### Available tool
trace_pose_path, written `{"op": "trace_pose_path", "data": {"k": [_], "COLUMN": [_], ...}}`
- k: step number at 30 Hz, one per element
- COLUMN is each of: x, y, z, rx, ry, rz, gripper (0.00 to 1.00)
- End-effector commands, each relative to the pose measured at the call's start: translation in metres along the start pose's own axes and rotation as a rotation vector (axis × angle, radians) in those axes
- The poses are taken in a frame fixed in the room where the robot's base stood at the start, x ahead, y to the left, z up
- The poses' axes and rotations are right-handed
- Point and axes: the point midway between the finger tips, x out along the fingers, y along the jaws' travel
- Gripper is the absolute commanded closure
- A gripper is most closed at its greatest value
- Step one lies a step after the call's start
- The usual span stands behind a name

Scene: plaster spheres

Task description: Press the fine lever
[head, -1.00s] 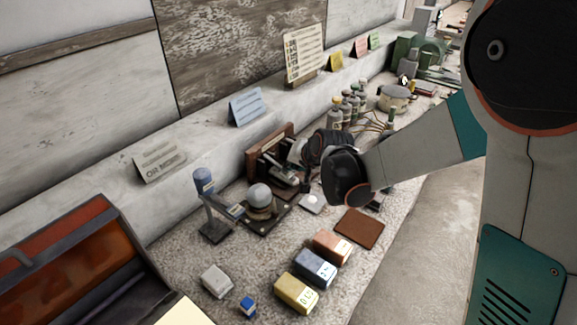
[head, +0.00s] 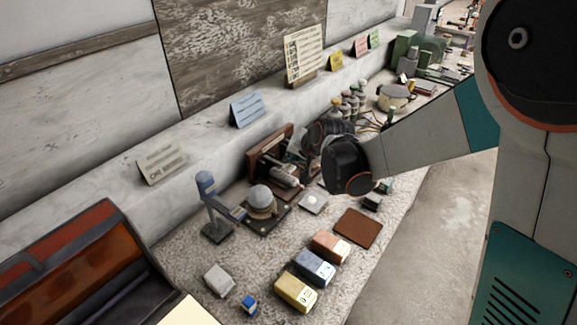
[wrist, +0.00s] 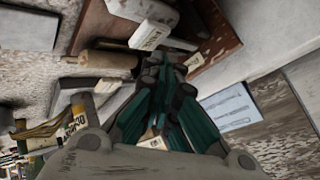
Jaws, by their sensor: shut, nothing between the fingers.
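My gripper (wrist: 166,70) shows in the wrist view with its teal fingers together and nothing between them. Its tips are close to a wooden-based device, beside a pale part with a printed label (wrist: 150,36) and a brown cylindrical handle (wrist: 106,60). Contact cannot be told. In the head view this device (head: 266,160) has an upright wooden back and a pale metal cylinder (head: 284,175); my wrist is just right of it and the fingers are mostly hidden. I cannot tell which part is the fine lever, as the labels are too small to read.
A pale sphere (head: 261,198) rests on a dark base left of the device, beside a blue-topped stand (head: 206,185). Coloured blocks (head: 296,292) and a brown mat (head: 358,226) lie in front. Labelled bottles (head: 350,103) and a pot (head: 396,96) stand behind.

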Motion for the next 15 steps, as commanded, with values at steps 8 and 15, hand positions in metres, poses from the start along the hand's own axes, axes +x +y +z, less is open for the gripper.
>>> {"op": "trace_pose_path", "data": {"k": [8, 15], "x": [-0.004, -0.02], "y": [-0.003, -0.014], "z": [-0.003, -0.014], "rx": [0.0, 0.0], "ry": [0.0, 0.0], "rz": [0.0, 0.0], "gripper": [1.0, 1.0]}}
